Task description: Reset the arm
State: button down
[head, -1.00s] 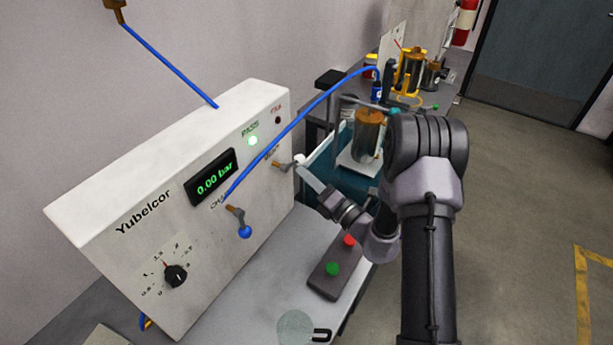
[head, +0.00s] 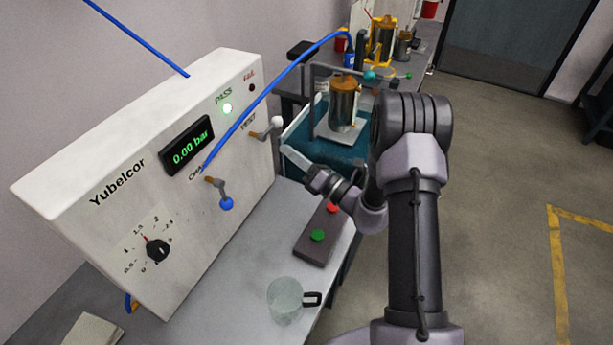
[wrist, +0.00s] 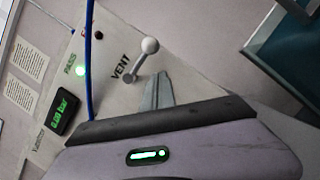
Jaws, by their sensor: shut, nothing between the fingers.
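My gripper (head: 285,150) is at the end of my bent arm, in front of the white test panel (head: 110,190). Its fingers are shut with nothing between them; they also show in the wrist view (wrist: 158,90). The VENT lever, with a white knob (head: 278,122), is just above the fingertips in the head view. In the wrist view the knob (wrist: 150,45) is beyond the fingertips, apparently apart from them. The lever with the blue knob (head: 226,203) hangs lower on the panel. The display (head: 188,145) reads 0.00 bar and the PASS lamp (head: 227,108) is green.
A copper-topped cylinder (head: 343,100) stands on a pale plate behind my arm. A blue tube (head: 270,90) arches from the panel toward the back bench. A button box (head: 318,235) and a clear mug (head: 284,300) are on the bench. Open floor lies to the right.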

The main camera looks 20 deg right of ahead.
jog(key=p+v, duration=0.2)
jog(key=v, duration=0.8)
jog(key=s+a+r+n+g+y, duration=0.3)
jog(key=s+a+r+n+g, duration=0.1)
jog(key=a+r+n+g, duration=0.25)
jog(key=s+a+r+n+g+y, duration=0.2)
jog(key=s+a+r+n+g, duration=0.3)
jog(key=a+n, duration=0.3)
jog(key=s+a+r+n+g+h, duration=0.1)
jog(key=s+a+n+g+h, duration=0.15)
jog(key=s+n, duration=0.3)
jog(key=s+a+n+g+h, duration=0.2)
jog(key=s+n+g+h, duration=0.15)
jog(key=s, duration=0.25)
jog(key=s+d+r+n+t+h, duration=0.4)
jog(key=d+n+t+h, duration=0.2)
jog(key=d+n+h, duration=0.2)
jog(key=shift+r+n, duration=0.2)
jog(key=shift+n, duration=0.95)
